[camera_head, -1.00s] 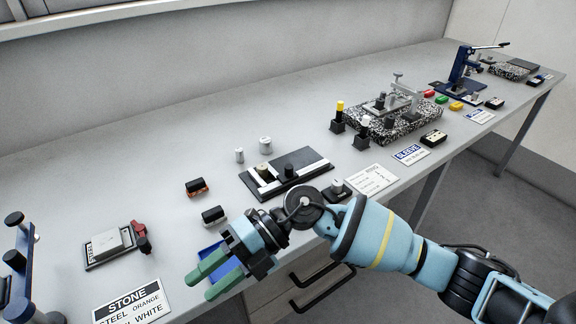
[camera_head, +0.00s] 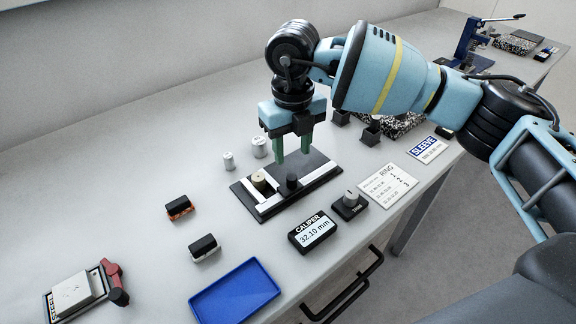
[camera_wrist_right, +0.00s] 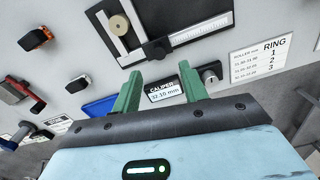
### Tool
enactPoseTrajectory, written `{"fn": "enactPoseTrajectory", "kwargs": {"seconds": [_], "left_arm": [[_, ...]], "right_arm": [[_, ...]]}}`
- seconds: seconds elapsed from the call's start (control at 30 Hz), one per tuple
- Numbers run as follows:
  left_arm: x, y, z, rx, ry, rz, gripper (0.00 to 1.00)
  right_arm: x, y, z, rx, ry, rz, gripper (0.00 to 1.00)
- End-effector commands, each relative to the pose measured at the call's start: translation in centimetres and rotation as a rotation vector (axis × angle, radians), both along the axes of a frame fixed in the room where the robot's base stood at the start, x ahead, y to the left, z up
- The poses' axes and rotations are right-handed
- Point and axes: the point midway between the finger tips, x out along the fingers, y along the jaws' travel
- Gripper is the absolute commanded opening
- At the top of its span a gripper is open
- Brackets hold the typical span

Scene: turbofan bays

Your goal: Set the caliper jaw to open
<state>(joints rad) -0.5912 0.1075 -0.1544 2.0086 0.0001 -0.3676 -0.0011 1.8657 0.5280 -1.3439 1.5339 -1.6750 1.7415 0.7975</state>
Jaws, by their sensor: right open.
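The caliper (camera_head: 318,174) is a black plate with pale rails on the bench. A dark upright knob (camera_head: 292,182) stands on its sliding jaw, and a beige roller (camera_head: 259,181) sits near its left end. The caliper display (camera_head: 313,232) in front reads 32.10 mm. My right gripper (camera_head: 293,152) points down above and just behind the knob, with its green fingers apart and empty. In the right wrist view the knob (camera_wrist_right: 157,48) appears beyond the open fingertips (camera_wrist_right: 160,72). My left gripper is not in view.
A grey dial on a black box (camera_head: 350,202) and a ring card (camera_head: 388,184) are to the right. A blue tray (camera_head: 235,292) lies in front. Two pale cylinders (camera_head: 259,147) stand behind the caliper. Two small black-topped blocks (camera_head: 203,248) are to the left.

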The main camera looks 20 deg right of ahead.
Motion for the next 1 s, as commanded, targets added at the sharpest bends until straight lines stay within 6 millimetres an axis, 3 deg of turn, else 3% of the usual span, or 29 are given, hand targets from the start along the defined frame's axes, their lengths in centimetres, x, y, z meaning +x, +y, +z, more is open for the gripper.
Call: {"fn": "enactPoseTrajectory", "kwargs": {"seconds": [0.17,0.6,1.0], "left_arm": [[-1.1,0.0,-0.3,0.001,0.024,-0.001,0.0],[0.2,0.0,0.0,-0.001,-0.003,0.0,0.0],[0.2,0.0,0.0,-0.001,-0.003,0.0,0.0]], "right_arm": [[0.0,0.0,-1.1,0.003,0.003,0.0,0.43],[-0.1,0.1,-7.0,0.004,0.003,0.001,0.43],[0.0,0.1,-7.8,0.004,0.001,0.002,0.43]]}}
